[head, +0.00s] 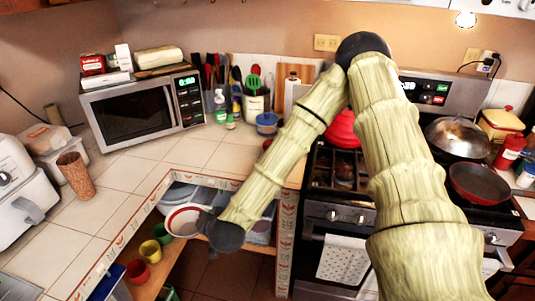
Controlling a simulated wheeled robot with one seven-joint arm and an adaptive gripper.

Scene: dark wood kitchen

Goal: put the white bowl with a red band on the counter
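The white bowl with a red band (181,221) is at the front of the open shelf space below the counter, lower left of centre. It is tilted, with its pale inside partly showing. My gripper (205,222) is dark and reaches the bowl's right side. It appears shut on the bowl's rim, though the fingertips are small and partly hidden. The bowl looks clear of the shelf board. The tiled counter (125,178) runs along the left and back, above and left of the bowl.
A microwave (130,112), utensil holder (256,104) and blue-lidded container (267,124) stand at the back. A brown cup (75,174) and white appliance (20,200) are left. Coloured cups (150,251) sit below. The counter's middle is clear. A stove (345,185) stands right.

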